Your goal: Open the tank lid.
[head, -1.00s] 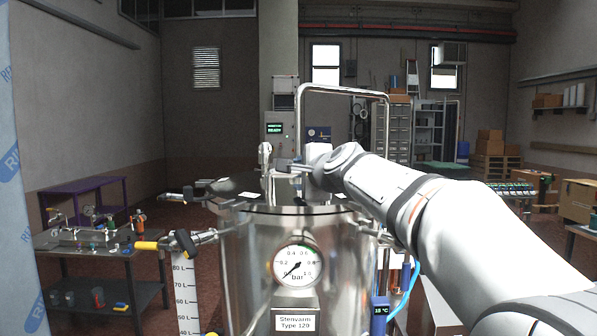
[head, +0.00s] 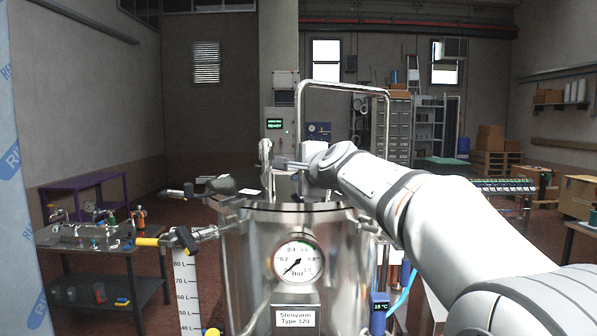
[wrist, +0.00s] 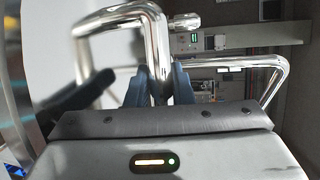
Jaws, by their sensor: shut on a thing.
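The steel tank (head: 240,255) stands in the middle of the head view, with a round pressure gauge (head: 298,262) on its front. Its dark-looking lid (head: 262,203) lies across the top, seen almost edge-on; I cannot tell whether there is a gap under it. My gripper (head: 283,164) is at the lid's handle above the tank top. In the wrist view my gripper (wrist: 158,88) has its two blue-grey fingers closed on either side of the bent shiny handle tube (wrist: 152,40). The pale lid surface shows at the left there.
A tall bent steel rail (head: 340,88) arches behind the lid. A workbench (head: 80,240) with fittings stands at left. My arm fills the right.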

